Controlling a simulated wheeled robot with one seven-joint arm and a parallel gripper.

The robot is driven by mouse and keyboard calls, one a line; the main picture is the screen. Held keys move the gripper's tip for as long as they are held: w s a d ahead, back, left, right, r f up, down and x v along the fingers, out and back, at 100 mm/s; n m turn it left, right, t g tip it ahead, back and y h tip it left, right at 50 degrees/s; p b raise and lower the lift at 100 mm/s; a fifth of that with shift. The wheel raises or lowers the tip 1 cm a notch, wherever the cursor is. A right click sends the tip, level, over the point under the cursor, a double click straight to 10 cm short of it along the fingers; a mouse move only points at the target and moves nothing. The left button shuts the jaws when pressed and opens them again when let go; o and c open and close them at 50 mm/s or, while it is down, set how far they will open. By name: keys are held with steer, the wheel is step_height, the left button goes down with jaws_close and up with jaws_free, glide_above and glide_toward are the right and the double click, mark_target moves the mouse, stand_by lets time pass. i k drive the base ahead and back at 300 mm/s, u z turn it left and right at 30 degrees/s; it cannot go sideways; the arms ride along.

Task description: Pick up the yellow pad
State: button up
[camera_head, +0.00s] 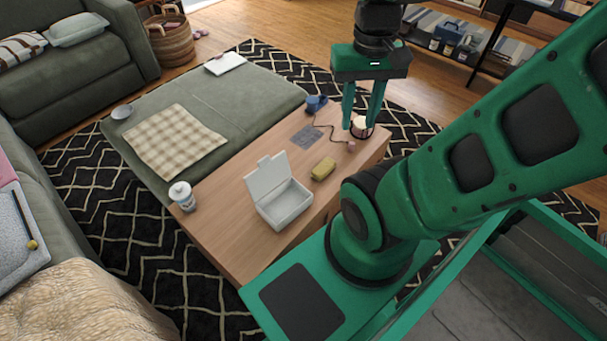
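The yellow pad (323,169) is a small, thick, mustard-yellow block. It lies flat on the wooden table top (228,200), just right of an open white box (284,203). My gripper (359,126) points down above the far right part of the table, up and to the right of the pad in the picture. Its two green fingers are spread apart. A small pale round object (360,128) shows between and behind the fingertips; I cannot tell whether they touch it. The pad is in full view and apart from the gripper.
A blue object (315,103), a dark flat piece (308,137) and a cord lie farther back. A white-lidded jar (182,196) stands at the left table edge. My arm spans the right side.

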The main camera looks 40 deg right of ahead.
mark_target(325, 168)
steer(key=z, duration=0.05)
steer(key=k, duration=0.35)
steer(key=z, duration=0.7)
steer(key=i, duration=0.5)
